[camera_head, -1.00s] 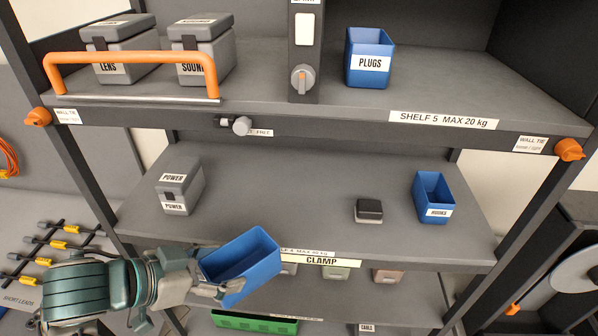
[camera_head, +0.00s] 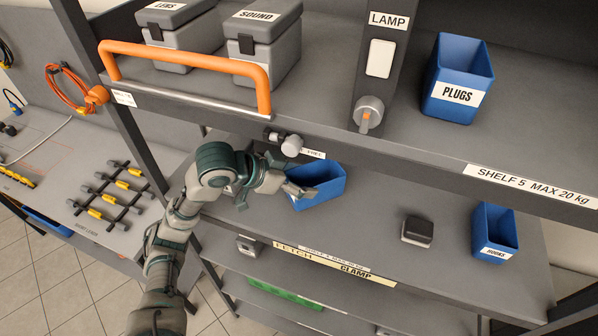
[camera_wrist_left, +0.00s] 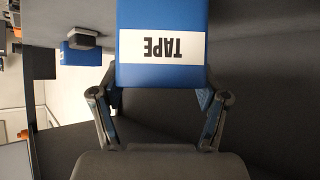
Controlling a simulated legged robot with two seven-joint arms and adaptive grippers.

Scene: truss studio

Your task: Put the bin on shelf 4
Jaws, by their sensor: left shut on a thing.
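The blue bin (camera_head: 322,188) is in my left gripper (camera_head: 290,190), over shelf 4 (camera_head: 365,228) in the head view. In the left wrist view the bin (camera_wrist_left: 162,75) fills the space between the fingers (camera_wrist_left: 160,110), and its TAPE label reads upside down. The left gripper is shut on the bin. I cannot tell whether the bin's base touches the shelf. My right gripper is not in view.
On shelf 4 a small dark box (camera_head: 417,230) and the blue HOOKS bin (camera_head: 494,236) stand to the right. Shelf 5 (camera_head: 400,140) hangs above, with a knob (camera_head: 291,145) near my gripper. Shelf 4 is clear between the held bin and the dark box.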

